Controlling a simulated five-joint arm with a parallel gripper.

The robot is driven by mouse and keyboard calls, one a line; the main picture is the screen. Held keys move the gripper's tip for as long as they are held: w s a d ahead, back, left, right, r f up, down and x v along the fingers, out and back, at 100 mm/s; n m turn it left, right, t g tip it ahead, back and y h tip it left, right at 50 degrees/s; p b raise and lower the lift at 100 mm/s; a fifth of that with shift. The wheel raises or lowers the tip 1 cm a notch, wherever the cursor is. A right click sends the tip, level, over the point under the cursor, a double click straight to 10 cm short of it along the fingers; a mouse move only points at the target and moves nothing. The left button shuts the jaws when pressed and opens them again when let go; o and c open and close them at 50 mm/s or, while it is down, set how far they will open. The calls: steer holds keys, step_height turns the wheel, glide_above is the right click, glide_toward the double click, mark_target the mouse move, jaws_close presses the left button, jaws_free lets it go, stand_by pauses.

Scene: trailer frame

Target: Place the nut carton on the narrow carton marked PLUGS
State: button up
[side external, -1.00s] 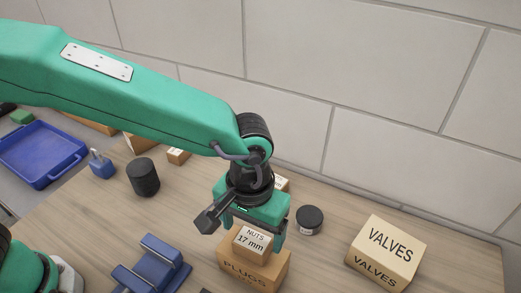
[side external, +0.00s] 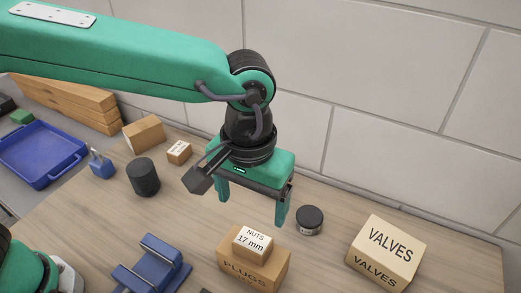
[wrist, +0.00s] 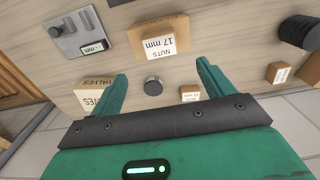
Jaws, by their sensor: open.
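The nut carton (side external: 252,241), a small box with a white top reading NUTS 17 mm, rests on top of the narrow brown carton marked PLUGS (side external: 240,272). In the wrist view the nut carton (wrist: 159,44) lies on the PLUGS carton (wrist: 148,24), beyond the fingertips. My gripper (side external: 250,208) is open and empty, above and behind the two cartons in the side view, apart from both. In the wrist view the two green fingers of my gripper (wrist: 163,75) are spread with nothing between them.
A VALVES carton (side external: 386,253) stands at the right. A dark round tin (side external: 309,220) sits behind the PLUGS carton. A blue fixture (side external: 151,265), black cylinder (side external: 143,177), small carton (side external: 179,152), blue padlock-like item (side external: 101,164) and blue tray (side external: 43,153) are to the left.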

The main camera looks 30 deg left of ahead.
steer(key=w+a+r+t+h, duration=0.1)
steer(key=a+r, duration=0.2)
steer(key=a, duration=0.7)
steer(key=a+r+t, duration=0.2)
steer(key=a, duration=0.8)
steer(key=s+a+t, duration=0.1)
steer(key=s+a, duration=0.2)
steer(key=a, duration=0.4)
steer(key=s+a+f+t+y, duration=0.1)
steer(key=s+a, duration=0.3)
steer(key=a, duration=0.3)
steer(key=shift+s+f+t, duration=0.2)
steer(key=shift+f+t, duration=0.1)
